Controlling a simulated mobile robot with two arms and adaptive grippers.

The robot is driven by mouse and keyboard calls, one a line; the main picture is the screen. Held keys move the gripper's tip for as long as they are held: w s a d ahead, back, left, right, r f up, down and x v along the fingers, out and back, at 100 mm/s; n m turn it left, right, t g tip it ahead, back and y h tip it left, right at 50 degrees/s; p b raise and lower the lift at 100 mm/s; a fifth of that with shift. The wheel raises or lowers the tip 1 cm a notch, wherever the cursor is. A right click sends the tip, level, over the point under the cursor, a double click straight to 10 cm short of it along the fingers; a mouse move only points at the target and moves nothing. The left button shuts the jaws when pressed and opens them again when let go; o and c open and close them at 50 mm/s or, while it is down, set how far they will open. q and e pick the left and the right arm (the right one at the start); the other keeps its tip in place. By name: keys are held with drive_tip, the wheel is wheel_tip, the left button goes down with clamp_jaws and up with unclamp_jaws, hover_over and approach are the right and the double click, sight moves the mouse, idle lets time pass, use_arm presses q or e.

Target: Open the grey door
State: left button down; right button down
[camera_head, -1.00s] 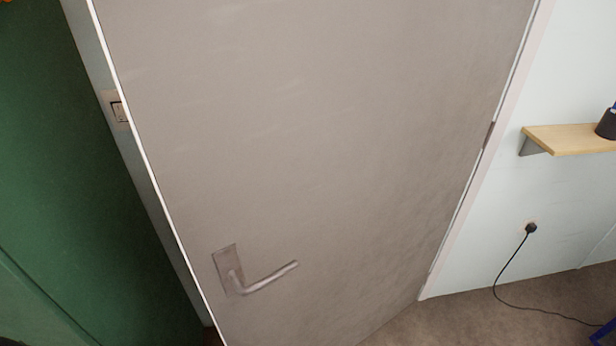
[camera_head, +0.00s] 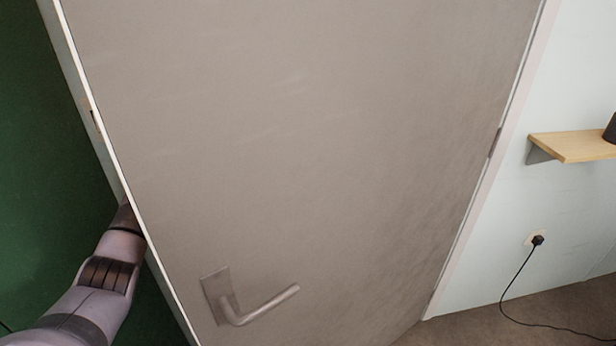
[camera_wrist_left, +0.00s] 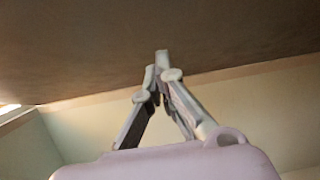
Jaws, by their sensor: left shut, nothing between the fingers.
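The grey door (camera_head: 300,150) fills most of the head view and stands ajar, with a gap along its left edge. Its metal lever handle (camera_head: 258,306) is at the lower left of the door, with nothing touching it. My left arm comes in from the lower left and passes behind the door's left edge, so the gripper is hidden there. In the left wrist view my left gripper (camera_wrist_left: 158,70) is shut and empty, its fingertips together in front of a brown-grey surface. I cannot tell whether they touch it. My right gripper is not in view.
A dark green surface (camera_head: 30,180) lies left of the door. Hinges (camera_head: 495,141) sit on the door's right side. Beyond them are a pale wall with a wooden shelf (camera_head: 575,146) and a plugged-in black cable (camera_head: 512,290) reaching the brown floor.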

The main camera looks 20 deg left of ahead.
use_arm(q)
drive_tip(key=d+p, duration=0.6)
drive_tip(key=d, duration=0.7)
drive_tip(key=shift+s+d+r+m+g, duration=0.15)
drive_tip(key=shift+s+r+m+g, duration=0.15)
drive_tip(key=shift+r, duration=0.15)
drive_tip(key=shift+d, duration=0.1)
